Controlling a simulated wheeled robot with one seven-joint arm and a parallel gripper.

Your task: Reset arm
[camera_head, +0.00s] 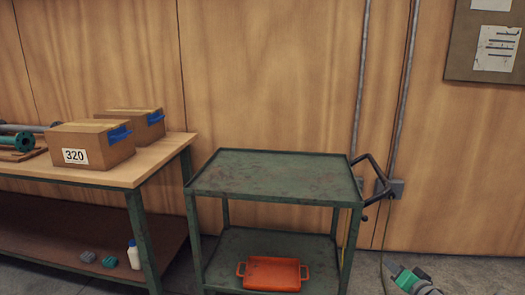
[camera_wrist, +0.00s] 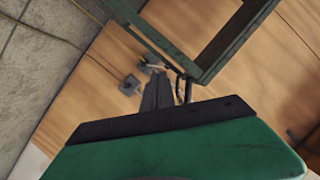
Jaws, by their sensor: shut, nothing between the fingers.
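My gripper (camera_wrist: 158,80) shows in the wrist view as narrow dark grey fingers held together beyond the green gripper body. Nothing is between them. In the head view, a green and grey part of my arm (camera_head: 412,280) shows low at the right edge, above the floor and right of the cart. The rest of the arm is out of frame. The wrist view is tilted, and the green cart frame (camera_wrist: 225,45) appears beyond the fingers, seemingly apart from them.
A green metal cart (camera_head: 275,177) with a black handle has an empty top and an orange tray (camera_head: 272,274) below. Left, a workbench (camera_head: 150,160) carries two cardboard boxes (camera_head: 92,148) and a green flanged pipe (camera_head: 20,140). A white bottle (camera_head: 133,256) stands underneath. Floor right of the cart is open.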

